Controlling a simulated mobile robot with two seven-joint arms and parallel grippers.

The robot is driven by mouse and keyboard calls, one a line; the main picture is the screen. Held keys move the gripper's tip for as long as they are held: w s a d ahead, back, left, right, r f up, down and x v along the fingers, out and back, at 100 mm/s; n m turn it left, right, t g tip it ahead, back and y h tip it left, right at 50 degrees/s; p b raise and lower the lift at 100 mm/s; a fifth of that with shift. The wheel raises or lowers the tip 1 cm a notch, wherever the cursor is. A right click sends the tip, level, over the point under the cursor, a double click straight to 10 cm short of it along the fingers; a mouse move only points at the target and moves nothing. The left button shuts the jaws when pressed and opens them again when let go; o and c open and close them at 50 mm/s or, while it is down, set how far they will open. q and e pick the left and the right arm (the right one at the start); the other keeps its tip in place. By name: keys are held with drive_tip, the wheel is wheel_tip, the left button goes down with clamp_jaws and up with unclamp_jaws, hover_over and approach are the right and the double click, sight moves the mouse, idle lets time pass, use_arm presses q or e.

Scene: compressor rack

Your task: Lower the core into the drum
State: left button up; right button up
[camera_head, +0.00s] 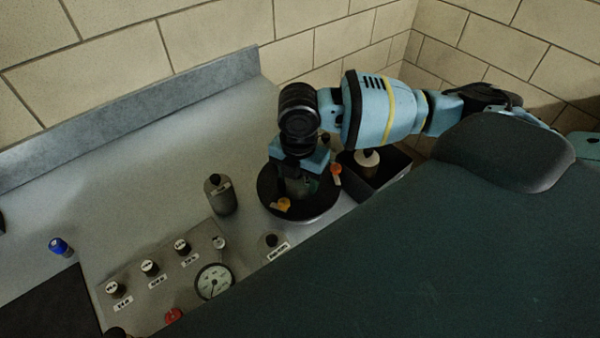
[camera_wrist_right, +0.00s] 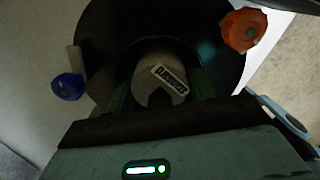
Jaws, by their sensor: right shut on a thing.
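My right gripper (camera_head: 300,182) points down over the middle of the drum. In the right wrist view, its green fingers are shut on the core (camera_wrist_right: 150,75), a pale grey cylinder with a white label and a dark notch. The black drum (camera_wrist_right: 100,35) lies around and behind the core there. How deep the core sits is hidden. My left gripper is not in view.
A dark grey bottle-like cylinder (camera_head: 221,196) stands left of the drum. A black bin (camera_head: 393,176) holding a pale cylinder (camera_head: 367,160) is close behind on the right. A panel with knobs and a gauge (camera_head: 214,281) lies in front. The bench's left part is mostly clear.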

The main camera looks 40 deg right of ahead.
idle(0.4)
use_arm(q)
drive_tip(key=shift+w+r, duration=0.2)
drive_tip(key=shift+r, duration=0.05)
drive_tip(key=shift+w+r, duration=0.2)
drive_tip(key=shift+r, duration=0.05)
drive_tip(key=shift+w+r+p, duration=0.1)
drive_tip(key=shift+p, duration=0.2)
idle(0.5)
idle(0.5)
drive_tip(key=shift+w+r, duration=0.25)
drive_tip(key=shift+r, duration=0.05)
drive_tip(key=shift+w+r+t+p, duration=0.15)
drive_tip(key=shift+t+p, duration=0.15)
